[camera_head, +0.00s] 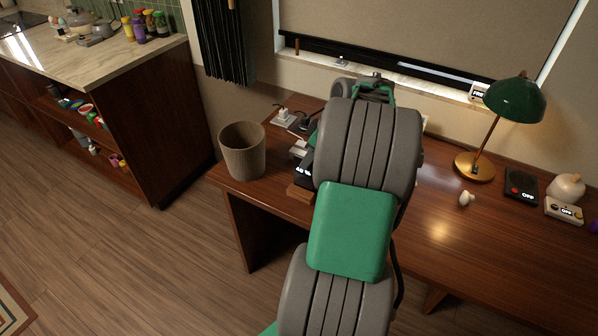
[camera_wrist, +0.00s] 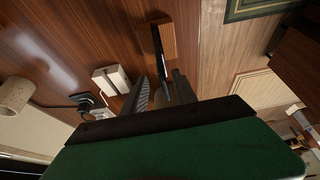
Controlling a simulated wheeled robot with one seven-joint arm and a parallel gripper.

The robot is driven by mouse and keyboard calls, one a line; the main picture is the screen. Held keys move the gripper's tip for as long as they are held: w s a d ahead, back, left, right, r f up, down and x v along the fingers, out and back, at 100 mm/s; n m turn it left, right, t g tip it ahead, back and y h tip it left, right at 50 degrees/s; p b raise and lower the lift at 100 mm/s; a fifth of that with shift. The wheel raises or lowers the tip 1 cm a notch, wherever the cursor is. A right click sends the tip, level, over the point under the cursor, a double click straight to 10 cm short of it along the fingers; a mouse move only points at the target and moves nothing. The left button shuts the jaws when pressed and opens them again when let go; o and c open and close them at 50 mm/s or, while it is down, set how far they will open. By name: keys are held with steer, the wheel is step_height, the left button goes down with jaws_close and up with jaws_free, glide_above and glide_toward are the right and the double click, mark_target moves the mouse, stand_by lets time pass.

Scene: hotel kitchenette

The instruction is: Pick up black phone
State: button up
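The black phone (camera_wrist: 158,48) shows as a thin dark slab in the wrist view, edge toward the camera, at a small wooden stand (camera_wrist: 168,38). My gripper (camera_wrist: 162,76) is open, with one finger on each side of the phone's near end. A gap shows beside the phone; contact cannot be made out. In the head view a dark face with lit digits (camera_head: 303,171), apparently the phone, stands at a wooden block (camera_head: 299,192) near the desk's left front edge. My arm partly covers it and hides my gripper there.
A woven bin (camera_head: 242,150) stands left of the phone on the desk (camera_head: 450,225). A white box (camera_wrist: 111,79) and a dark plugged item (camera_wrist: 88,104) are close to my fingers in the wrist view. A green lamp (camera_head: 514,100) and small devices stand at right.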

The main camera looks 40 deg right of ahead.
mark_target(301, 172)
steer(key=x, duration=0.7)
steer(key=shift+a+f+p, duration=0.2)
steer(key=shift+p, duration=0.15)
steer(key=shift+c, duration=0.4)
jaws_close()
stand_by(0.5)
